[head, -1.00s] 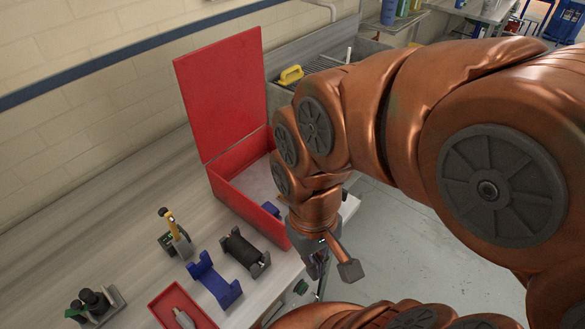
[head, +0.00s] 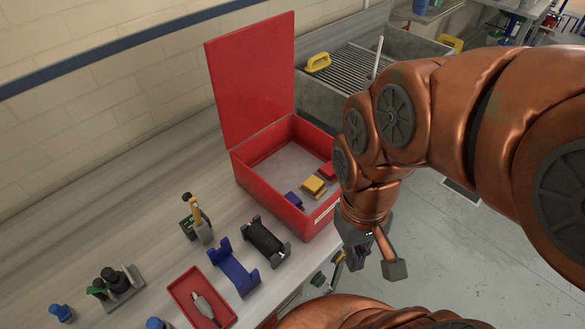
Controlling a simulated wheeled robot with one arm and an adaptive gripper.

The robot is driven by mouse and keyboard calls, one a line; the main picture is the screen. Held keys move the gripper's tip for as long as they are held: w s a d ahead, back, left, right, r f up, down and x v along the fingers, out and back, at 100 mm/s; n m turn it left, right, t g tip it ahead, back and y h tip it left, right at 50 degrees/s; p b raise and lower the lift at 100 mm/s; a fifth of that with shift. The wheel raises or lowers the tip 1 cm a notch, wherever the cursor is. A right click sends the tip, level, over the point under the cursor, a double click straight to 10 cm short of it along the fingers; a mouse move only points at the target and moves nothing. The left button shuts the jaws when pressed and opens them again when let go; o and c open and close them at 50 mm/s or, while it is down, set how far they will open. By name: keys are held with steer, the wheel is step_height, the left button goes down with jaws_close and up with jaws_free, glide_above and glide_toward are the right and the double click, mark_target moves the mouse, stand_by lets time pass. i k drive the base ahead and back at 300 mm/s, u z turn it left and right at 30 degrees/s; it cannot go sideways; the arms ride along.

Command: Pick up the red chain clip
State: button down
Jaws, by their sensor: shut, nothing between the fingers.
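A red clip (head: 327,170) lies in the open red box (head: 262,180), at its right side and partly hidden by my arm. A yellow clip (head: 313,186) and a blue clip (head: 294,200) lie beside it in a row toward the front. My gripper (head: 353,262) points down outside the box, to the right of its front corner and near the bench edge. It is shut and empty, apart from the clips. Its fingertips are small and dark in this view.
The box lid (head: 252,80) stands open at the back left. A black roller on a stand (head: 264,240), a blue cradle (head: 234,268) and a red tray (head: 186,292) stand on the bench. A sink with a rack (head: 350,65) lies behind. Open floor is at the right.

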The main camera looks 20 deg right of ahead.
mark_target(327, 172)
steer(key=u, duration=1.7)
steer(key=k, duration=0.75)
steer(key=z, duration=1.35)
steer(key=i, duration=0.5)
steer(key=u, duration=0.1)
